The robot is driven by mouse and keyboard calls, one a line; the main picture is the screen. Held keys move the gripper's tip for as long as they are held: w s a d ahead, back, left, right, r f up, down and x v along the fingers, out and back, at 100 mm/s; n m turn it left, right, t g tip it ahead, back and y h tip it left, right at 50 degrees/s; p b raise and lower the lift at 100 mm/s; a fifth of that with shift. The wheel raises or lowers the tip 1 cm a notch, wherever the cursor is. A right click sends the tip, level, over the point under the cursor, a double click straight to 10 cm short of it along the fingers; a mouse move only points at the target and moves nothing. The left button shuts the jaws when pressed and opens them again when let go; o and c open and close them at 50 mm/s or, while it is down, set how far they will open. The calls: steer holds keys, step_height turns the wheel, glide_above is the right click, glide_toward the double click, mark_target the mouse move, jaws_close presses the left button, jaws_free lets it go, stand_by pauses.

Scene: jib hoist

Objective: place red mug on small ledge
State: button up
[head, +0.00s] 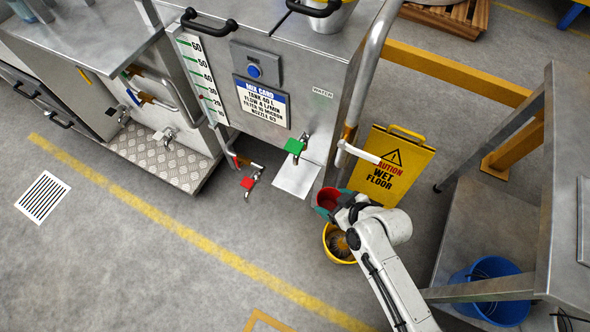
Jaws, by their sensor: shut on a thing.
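A red mug-like vessel (325,199) with a teal edge is at my gripper (343,208), beside the tank's lower right corner. My gripper is shut on it, seen from above and behind. The fingertips and the handle are mostly hidden by my wrist. A small pale metal plate (297,179), which looks like the small ledge, juts out below the green-handled tap (295,147), left of the vessel and apart from it.
A yellow bucket (336,246) stands below my gripper. A yellow wet-floor sign (392,165) stands just behind it. A pipe with a white lever (358,151) runs close by. A red-handled tap (248,184) is further left. A metal table (500,210) with a blue bucket (494,284) stands right.

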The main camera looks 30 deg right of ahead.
steer(key=w+a, duration=0.1)
steer(key=w, duration=0.4)
steer(key=w+a, duration=0.1)
steer(key=w, duration=0.3)
steer(key=w+a+b, duration=0.1)
steer(key=w, duration=0.4)
steer(key=shift+w+a, duration=0.3)
steer(key=shift+s+f, duration=0.1)
steer(key=shift+f, duration=0.25)
steer(key=o, duration=1.2)
steer(key=p+v, duration=0.2)
steer(key=v, duration=1)
steer(key=shift+r+p, duration=0.1)
steer(key=shift+p, duration=0.2)
steer(key=shift+s, duration=0.1)
steer(key=s+d+r+m+g, duration=0.1)
steer(key=s+g, duration=0.1)
steer(key=s, duration=0.5)
steer(key=s+d+r+m+g+h, duration=0.1)
steer(key=s+d+r+g, duration=0.1)
steer(key=s, duration=0.5)
steer(key=s+d+r+m+g+h, duration=0.1)
steer(key=s+d+r+g, duration=0.1)
steer(key=s, duration=0.4)
steer(key=shift+s+g, duration=0.4)
steer(key=shift+g, duration=0.5)
